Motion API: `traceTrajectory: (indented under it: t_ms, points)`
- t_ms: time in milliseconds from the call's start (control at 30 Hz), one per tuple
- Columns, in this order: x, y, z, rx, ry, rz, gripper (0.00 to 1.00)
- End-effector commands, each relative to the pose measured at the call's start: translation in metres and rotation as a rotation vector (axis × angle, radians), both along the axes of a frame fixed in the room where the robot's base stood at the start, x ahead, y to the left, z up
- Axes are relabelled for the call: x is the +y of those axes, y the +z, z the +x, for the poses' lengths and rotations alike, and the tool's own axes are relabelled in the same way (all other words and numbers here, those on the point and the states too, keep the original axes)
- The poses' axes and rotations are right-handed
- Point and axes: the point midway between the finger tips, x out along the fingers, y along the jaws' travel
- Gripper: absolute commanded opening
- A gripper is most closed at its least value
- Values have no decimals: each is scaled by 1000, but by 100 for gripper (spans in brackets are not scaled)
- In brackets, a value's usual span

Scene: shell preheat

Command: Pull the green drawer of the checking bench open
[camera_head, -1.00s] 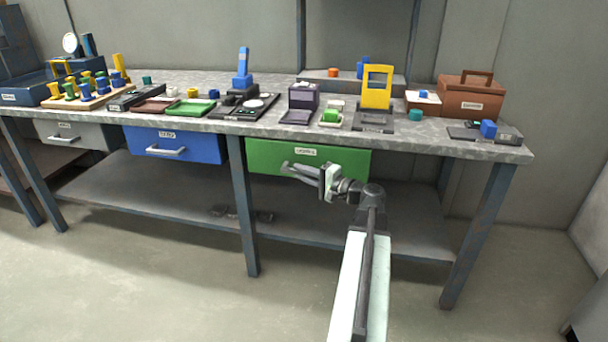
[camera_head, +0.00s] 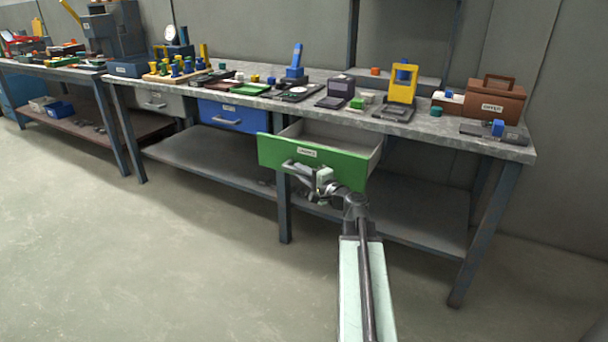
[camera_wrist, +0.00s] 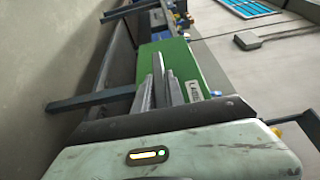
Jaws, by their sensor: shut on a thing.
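The green drawer (camera_head: 312,160) of the checking bench (camera_head: 412,127) stands pulled out from under the bench top, and its grey inside shows. A small white label is on its front. My gripper (camera_head: 296,168) is at the drawer's front, shut on the drawer's handle, which is mostly hidden by the fingers. In the wrist view the green front (camera_wrist: 205,72) lies just beyond my gripper's fingers (camera_wrist: 160,72).
A closed blue drawer (camera_head: 225,116) and a grey drawer (camera_head: 160,101) are to the left. Bench legs (camera_head: 284,208) and a lower shelf (camera_head: 420,208) stand below. A brown box (camera_head: 495,101) sits on top. The floor in front is clear.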

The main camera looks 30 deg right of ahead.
Motion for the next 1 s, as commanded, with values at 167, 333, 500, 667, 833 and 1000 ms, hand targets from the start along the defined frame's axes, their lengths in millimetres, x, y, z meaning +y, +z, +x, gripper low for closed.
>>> traceTrajectory:
  t_ms: [167,333,500,667,833,1000]
  points:
    - [0,-1,1,2,-12,-2,0]
    - [3,-1,3,2,-8,-2,0]
    - [5,0,4,1,-4,-2,0]
    - [4,0,4,1,-4,-1,36]
    - [2,0,3,1,-6,-1,36]
    - [3,0,1,0,-5,-1,36]
